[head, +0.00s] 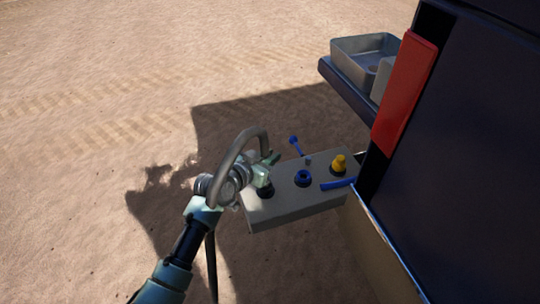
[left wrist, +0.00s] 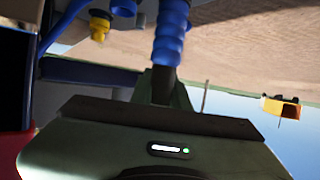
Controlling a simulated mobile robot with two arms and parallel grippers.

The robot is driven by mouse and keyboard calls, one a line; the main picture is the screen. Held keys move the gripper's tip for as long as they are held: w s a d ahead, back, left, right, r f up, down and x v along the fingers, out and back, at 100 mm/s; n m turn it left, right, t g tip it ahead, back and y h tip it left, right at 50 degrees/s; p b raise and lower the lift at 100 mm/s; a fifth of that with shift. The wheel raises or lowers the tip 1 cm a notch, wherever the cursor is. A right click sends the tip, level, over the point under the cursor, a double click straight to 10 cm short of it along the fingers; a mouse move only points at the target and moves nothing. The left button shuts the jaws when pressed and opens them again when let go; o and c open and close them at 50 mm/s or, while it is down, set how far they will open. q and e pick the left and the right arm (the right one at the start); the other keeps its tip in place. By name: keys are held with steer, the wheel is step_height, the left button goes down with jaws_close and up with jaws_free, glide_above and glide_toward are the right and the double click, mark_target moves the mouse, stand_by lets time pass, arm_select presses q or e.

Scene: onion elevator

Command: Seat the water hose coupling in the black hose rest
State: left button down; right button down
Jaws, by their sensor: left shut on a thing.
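In the left wrist view a blue ribbed piece (left wrist: 172,35), which I take for the water hose coupling, runs up from between my left gripper's jaws (left wrist: 163,88). The jaws are shut on its dark lower part. In the head view my left gripper (head: 264,176) is over the left end of a grey panel box (head: 288,211), and the held piece is hidden there. A black round fitting (head: 266,193), likely the black hose rest, shows just under the gripper. I cannot tell whether the coupling touches it. My right gripper is not in view.
On the box are a blue ring fitting (head: 303,178), a yellow fitting (head: 339,164), a blue bar (head: 338,183) and a blue-headed lever (head: 296,145). A dark machine body with a red panel (head: 404,88) stands at the right. A metal tray (head: 362,57) is behind. Sandy ground is open at left.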

arm_select(q)
steer(key=shift+f, duration=0.35)
stand_by(0.3)
steer(key=shift+f+b, duration=0.35)
steer(key=shift+f, duration=0.05)
steer(key=shift+f, duration=0.4)
stand_by(0.3)
steer(key=c, duration=1.3)
jaws_free()
steer(key=shift+s, duration=0.1)
steer(key=v, duration=0.7)
steer(key=shift+s+a+r, duration=0.15)
steer(key=shift+s+a, duration=0.05)
steer(key=shift+s, duration=0.15)
